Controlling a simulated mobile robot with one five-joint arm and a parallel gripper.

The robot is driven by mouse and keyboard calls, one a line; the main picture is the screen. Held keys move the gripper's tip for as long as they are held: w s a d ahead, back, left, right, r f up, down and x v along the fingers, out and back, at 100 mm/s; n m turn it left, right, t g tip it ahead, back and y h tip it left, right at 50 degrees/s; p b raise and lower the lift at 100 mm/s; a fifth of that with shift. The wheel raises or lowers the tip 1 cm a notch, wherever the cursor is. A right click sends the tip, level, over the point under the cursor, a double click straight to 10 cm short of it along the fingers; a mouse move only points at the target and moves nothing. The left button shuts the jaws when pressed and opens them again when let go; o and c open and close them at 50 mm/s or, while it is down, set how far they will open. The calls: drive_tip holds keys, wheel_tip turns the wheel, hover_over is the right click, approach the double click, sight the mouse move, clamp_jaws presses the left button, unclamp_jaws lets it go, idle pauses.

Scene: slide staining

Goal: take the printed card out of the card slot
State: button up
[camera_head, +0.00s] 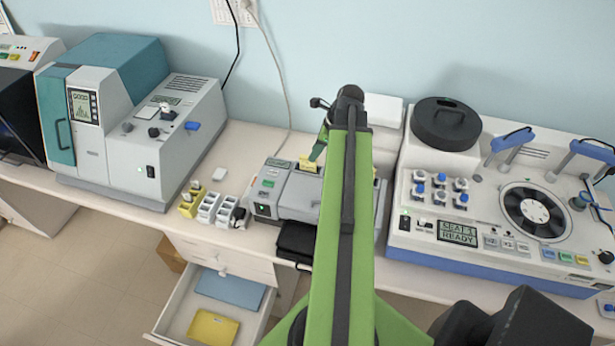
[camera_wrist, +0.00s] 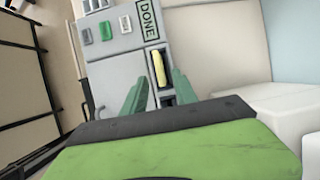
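The printed card is a yellow strip (camera_head: 308,164) standing in a slot on top of a small grey machine (camera_head: 290,205). In the wrist view the card (camera_wrist: 159,69) shows upright in its dark slot (camera_wrist: 166,99), beside a display reading DONE (camera_wrist: 149,20). My gripper (camera_wrist: 161,77) is open and empty. Its two green fingers point at the slot, one on each side of the card in the picture; I cannot tell whether they reach down to it. In the head view my gripper (camera_head: 318,150) is just above the card, and my arm hides the machine's right part.
A row of small white and yellow holders (camera_head: 209,207) stands left of the machine. A grey-and-teal instrument (camera_head: 165,130) is farther left. A white stainer-like unit with a round dial (camera_head: 480,205) stands right. A drawer (camera_head: 215,305) hangs open below, holding blue and yellow sheets.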

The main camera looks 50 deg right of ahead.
sight(308, 162)
drive_tip(key=shift+x, duration=0.85)
drive_tip(key=b+x, duration=0.5)
drive_tip(key=shift+w+f, duration=0.1)
clamp_jaws()
